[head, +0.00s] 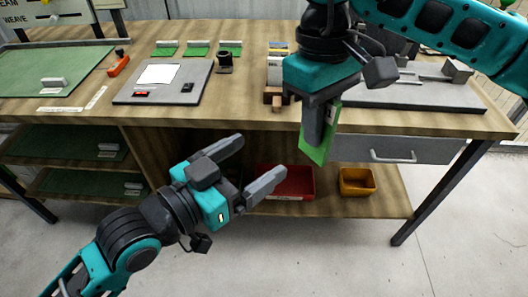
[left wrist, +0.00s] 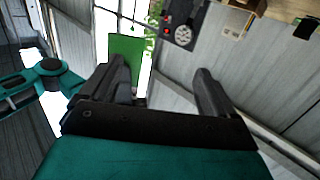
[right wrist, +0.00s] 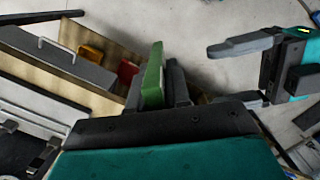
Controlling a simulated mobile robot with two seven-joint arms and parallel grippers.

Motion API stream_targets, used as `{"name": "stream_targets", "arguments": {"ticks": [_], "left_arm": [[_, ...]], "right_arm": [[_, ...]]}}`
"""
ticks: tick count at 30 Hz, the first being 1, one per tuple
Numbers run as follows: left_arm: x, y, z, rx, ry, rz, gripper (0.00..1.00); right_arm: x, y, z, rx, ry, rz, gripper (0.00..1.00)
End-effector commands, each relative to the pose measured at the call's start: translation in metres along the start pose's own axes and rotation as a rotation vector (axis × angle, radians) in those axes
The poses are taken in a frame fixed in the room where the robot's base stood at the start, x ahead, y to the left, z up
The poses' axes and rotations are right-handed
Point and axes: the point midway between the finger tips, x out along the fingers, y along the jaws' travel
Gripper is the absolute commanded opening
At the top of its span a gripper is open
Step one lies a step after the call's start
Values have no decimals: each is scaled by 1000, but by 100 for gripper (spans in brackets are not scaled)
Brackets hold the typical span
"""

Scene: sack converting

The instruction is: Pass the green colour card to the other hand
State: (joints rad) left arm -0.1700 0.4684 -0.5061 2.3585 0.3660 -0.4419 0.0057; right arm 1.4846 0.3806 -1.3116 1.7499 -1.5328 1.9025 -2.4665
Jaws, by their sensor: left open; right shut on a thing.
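The green colour card (head: 320,146) is held in my right gripper (head: 316,125), which is shut on it and points down in front of the bench edge. The card also shows edge-on between the fingers in the right wrist view (right wrist: 153,75). My left gripper (head: 247,167) is open and empty, lower and to the left of the card, with a gap between them. In the left wrist view the card (left wrist: 126,58) appears beyond the left finger of my left gripper (left wrist: 165,90). The card's upper part is hidden by the right fingers.
The wooden bench (head: 240,105) lies behind, with a grey board (head: 165,82), green cards (head: 197,50) and a green mat (head: 55,72) on it. A red bin (head: 290,182) and a yellow bin (head: 357,181) stand on the lower shelf. The drawer (head: 400,149) is closed.

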Motion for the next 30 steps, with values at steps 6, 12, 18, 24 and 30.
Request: {"name": "stream_targets", "arguments": {"ticks": [6,12,18,24,30], "left_arm": [[-7,36,-42,37,58,143,89],[2,43,-48,38,67,164,89],[33,48,-50,37,68,162,89],[70,54,-52,37,66,163,89],[98,58,-54,38,65,161,89]], "right_arm": [[0,0,0,0,0,0,0],[0,0,0,0,0,0,0],[0,0,0,0,0,0,0],[0,0,0,0,0,0,0],[0,0,0,0,0,0,0]]}}
